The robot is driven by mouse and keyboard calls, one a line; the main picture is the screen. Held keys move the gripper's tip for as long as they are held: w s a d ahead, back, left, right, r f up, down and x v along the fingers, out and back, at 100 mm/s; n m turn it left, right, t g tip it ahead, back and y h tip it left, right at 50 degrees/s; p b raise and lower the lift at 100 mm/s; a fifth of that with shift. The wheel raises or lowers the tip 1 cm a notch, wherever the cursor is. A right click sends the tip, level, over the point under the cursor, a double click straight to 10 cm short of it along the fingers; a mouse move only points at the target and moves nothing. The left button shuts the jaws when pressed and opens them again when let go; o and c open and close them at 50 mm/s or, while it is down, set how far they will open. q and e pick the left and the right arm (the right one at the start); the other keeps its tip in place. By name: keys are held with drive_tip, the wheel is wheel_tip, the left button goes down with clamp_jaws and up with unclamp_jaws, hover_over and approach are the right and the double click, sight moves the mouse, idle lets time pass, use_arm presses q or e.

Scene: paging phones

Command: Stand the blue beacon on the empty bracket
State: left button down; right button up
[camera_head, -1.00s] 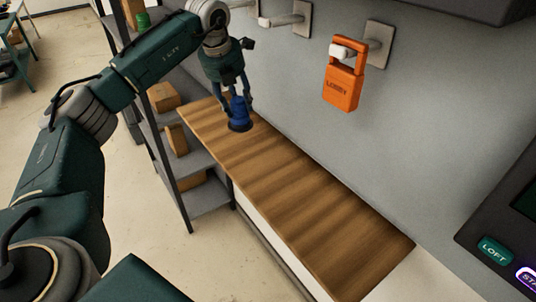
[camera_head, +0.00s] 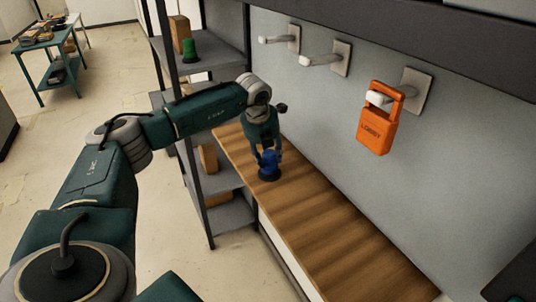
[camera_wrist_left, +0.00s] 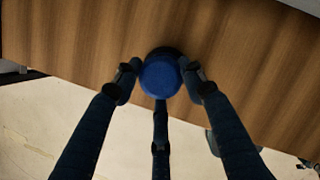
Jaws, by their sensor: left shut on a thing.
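The blue beacon (camera_head: 269,166) has a dark round base and looks to stand upright on the far left part of the wooden counter (camera_head: 330,230). My left gripper (camera_head: 266,153) reaches down from above and is shut on it. In the left wrist view the beacon's round blue top (camera_wrist_left: 160,77) sits between the fingertips, with wood behind it. Two pegs on wall plates, a left one (camera_head: 277,40) and a middle one (camera_head: 318,61), hold nothing. I cannot tell whether either is the bracket meant. My right gripper is not in view.
An orange LOBBY tag (camera_head: 376,138) hangs on the right wall peg. A shelf rack (camera_head: 233,215) stands left of the counter, with a green object (camera_head: 190,50) and boxes. The counter right of the beacon is clear. A teal table (camera_head: 40,48) stands far left.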

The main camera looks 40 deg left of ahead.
use_arm(q)
drive_tip(key=c, duration=1)
unclamp_jaws()
drive_tip(key=shift+d, duration=0.1)
drive_tip(key=shift+r, duration=0.15)
